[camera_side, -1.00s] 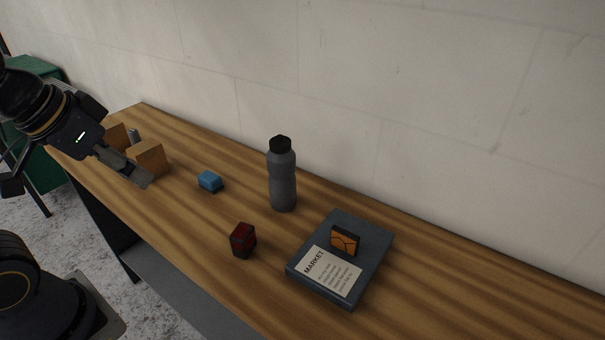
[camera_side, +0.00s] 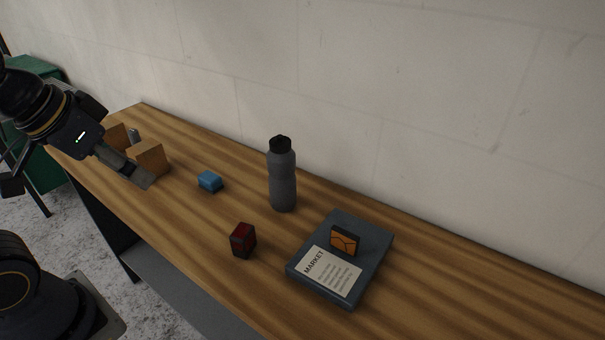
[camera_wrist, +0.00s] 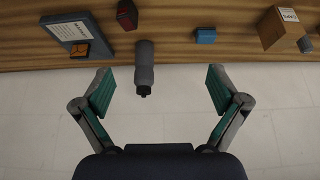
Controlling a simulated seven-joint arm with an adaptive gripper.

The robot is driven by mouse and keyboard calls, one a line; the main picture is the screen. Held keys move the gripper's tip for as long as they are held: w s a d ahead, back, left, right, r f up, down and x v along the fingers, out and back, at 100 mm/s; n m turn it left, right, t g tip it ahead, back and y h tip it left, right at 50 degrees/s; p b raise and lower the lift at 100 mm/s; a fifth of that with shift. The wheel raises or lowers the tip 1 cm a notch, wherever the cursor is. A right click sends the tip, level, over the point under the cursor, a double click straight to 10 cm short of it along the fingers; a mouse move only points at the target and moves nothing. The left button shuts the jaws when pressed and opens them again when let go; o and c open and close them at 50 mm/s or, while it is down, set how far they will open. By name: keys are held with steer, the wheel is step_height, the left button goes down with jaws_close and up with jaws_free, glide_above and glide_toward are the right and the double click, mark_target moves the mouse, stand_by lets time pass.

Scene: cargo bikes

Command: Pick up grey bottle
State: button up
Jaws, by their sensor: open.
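The grey bottle (camera_side: 282,182) stands upright on the wooden table, with a black cap, right of the blue block in the side view. In the wrist view the bottle (camera_wrist: 145,64) appears beyond the fingers, left of the middle of the gap between them.
A blue block (camera_side: 210,181) and a dark red block (camera_side: 243,240) lie near the bottle. A dark book (camera_side: 375,262) bears an orange-black block (camera_side: 345,241). A pale wall (camera_side: 400,90) runs behind the table (camera_side: 480,285).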

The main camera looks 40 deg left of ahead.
steer(key=w+d+r, duration=0.1)
steer(key=w+r, duration=0.8)
steer(key=w, duration=0.2)
glide_above(278, 142)
steer(key=s, duration=0.6)
step_height(278, 142, down, 3)
steer(key=shift+g, duration=0.6)
steer(key=x, duration=1.3)
steer(key=shift+r, duration=0.1)
steer(key=x, duration=0.6)
steer(key=shift+w+r, duration=0.1)
steer(key=shift+w, duration=0.1)
steer(key=c, duration=1.6)
steer(key=shift+r, duration=0.1)
